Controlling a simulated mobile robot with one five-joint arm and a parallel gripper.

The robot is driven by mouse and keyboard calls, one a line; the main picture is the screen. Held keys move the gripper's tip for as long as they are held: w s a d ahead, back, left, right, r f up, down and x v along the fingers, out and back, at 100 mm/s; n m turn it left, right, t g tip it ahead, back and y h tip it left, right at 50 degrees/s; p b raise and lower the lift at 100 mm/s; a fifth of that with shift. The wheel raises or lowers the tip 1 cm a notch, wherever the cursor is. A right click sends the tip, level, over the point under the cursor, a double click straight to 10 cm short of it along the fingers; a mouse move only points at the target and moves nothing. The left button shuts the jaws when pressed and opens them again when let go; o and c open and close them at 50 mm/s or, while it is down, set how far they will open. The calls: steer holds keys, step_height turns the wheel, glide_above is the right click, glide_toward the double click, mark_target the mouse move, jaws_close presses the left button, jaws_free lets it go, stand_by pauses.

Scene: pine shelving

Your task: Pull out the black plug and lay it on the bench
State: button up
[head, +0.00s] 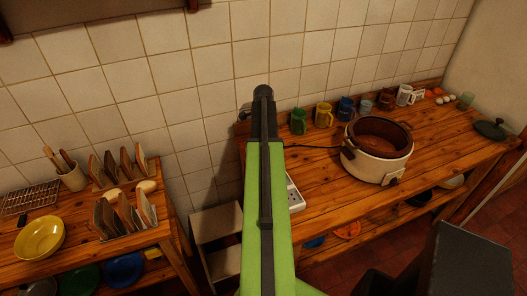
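The black plug is not visible. My green arm stands across the middle of the head view and hides part of the bench's left end. A white power strip (294,194) shows partly at the right edge of my arm, on the wooden bench (327,178). A dark cord (318,147) runs from the cream cooker (378,155) leftward along the bench until my arm covers it. My gripper cannot be made out in this view, so I cannot tell what it holds.
Several mugs, including a yellow mug (324,115), line the back of the bench by the tiled wall. A dark lid (490,130) lies at the right. A lower left table holds a yellow bowl (40,239) and racks. Bare bench lies between strip and cooker.

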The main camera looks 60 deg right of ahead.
steer(key=shift+c, duration=0.2)
stand_by(0.7)
jaws_close()
steer(key=shift+r, duration=0.1)
stand_by(0.4)
steer(key=shift+r+p, duration=2.95)
steer(key=shift+p, duration=0.1)
